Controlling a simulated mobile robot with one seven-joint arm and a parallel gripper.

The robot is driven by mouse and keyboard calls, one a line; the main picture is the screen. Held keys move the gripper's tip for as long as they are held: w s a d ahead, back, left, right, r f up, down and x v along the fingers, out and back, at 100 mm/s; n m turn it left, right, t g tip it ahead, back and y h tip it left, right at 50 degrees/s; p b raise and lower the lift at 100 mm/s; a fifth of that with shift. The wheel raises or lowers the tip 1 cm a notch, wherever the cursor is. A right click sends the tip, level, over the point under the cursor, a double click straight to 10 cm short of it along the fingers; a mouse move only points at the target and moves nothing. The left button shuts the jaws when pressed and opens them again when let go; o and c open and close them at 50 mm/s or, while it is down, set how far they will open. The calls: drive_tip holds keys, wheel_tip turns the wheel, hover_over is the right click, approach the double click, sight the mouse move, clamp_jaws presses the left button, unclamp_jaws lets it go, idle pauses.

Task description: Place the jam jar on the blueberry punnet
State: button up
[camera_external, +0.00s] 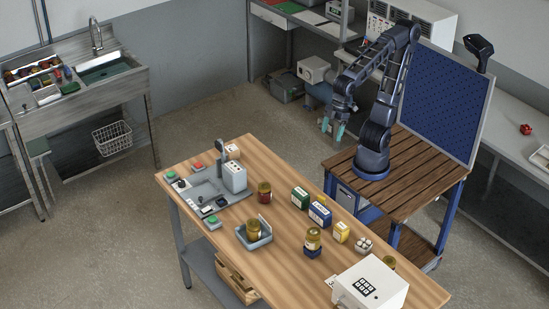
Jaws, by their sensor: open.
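The item is too small to identify surely. My gripper (333,128) has teal fingertips that are apart with nothing between them. It hangs high beyond the far edge of the table, away from both jars.
A grey-blue tray (268,239) holds another tan jar. Green, blue and yellow boxes (320,212) stand in a row, beside a bowl of white round things (364,244). A white keypad box (372,286) fills the front right. A grey device (233,177) stands at the left end.

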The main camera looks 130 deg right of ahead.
drive_tip(key=s+d+h, duration=0.1)
drive_tip(key=s, duration=0.7)
drive_tip(key=shift+d+n, duration=0.15)
drive_tip(key=shift+n, duration=0.25)
